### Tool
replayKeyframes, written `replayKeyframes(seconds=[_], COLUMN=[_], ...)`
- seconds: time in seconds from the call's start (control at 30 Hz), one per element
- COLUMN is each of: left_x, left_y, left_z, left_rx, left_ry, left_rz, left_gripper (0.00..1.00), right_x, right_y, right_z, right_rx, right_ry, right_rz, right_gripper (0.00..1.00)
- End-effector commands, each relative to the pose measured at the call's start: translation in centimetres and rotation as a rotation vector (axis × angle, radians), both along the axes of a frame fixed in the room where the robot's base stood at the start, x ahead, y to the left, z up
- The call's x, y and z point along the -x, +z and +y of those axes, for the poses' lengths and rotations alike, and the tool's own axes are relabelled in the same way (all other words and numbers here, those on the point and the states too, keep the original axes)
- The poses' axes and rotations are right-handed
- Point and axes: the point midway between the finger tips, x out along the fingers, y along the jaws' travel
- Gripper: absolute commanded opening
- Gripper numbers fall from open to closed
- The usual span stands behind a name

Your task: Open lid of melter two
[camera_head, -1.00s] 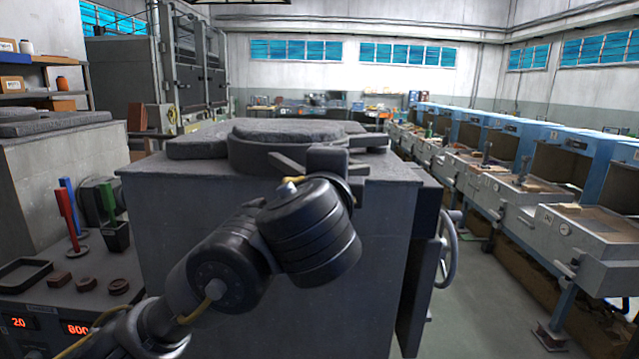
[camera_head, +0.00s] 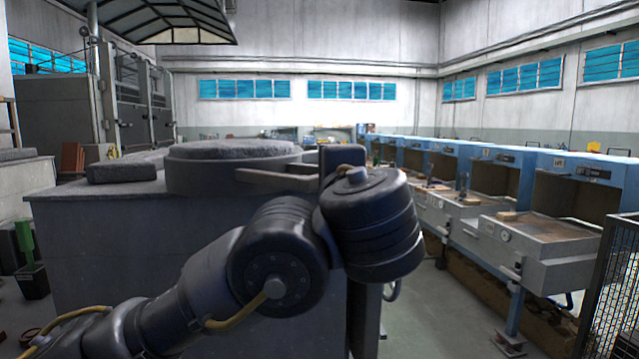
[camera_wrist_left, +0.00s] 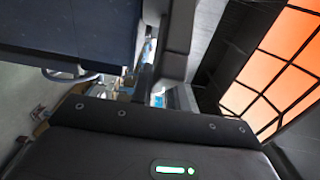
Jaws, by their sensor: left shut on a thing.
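The melter (camera_head: 190,250) is a large grey box in the head view. A thick round lid with a rough grey top (camera_head: 235,150) lies flat over a dark ring (camera_head: 215,178) on it; I see no gap beneath it. A handle bar (camera_head: 275,181) sticks out from the lid's front right. My left gripper (camera_head: 328,165) is at the bar's right end, partly hidden behind my wrist, and is shut on the handle. In the left wrist view my gripper finger (camera_wrist_left: 178,40) is at the top middle; the grip itself is unclear. My right gripper is not in view.
A loose grey slab (camera_head: 122,172) lies on the melter top, left of the lid. Blue-and-grey machines (camera_head: 545,240) line the right side, with an aisle floor (camera_head: 450,320) between. A mesh fence (camera_head: 610,290) stands at the right edge. A green tool (camera_head: 25,240) stands at left.

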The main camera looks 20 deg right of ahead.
Motion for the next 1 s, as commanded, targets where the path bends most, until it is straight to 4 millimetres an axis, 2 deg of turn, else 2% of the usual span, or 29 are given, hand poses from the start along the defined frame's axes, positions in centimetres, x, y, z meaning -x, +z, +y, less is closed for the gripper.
replayKeyframes(seconds=[0.43,0.47,0.6,1.0], left_x=[-0.24,-0.24,-0.21,-0.11], left_y=[0.38,0.39,0.32,0.14], left_z=[0.05,0.06,0.05,0.01], left_rx=[0.006,0.006,0.004,0.001], left_ry=[0.005,0.005,0.006,0.005], left_rz=[0.001,0.001,0.000,0.000], left_gripper=[0.00,0.19,0.37,0.38], right_x=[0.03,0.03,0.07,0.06], right_y=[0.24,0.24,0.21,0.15], right_z=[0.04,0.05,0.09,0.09], right_rx=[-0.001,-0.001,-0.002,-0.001], right_ry=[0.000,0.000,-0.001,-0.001], right_rz=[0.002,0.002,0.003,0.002], right_gripper=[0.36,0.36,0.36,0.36])
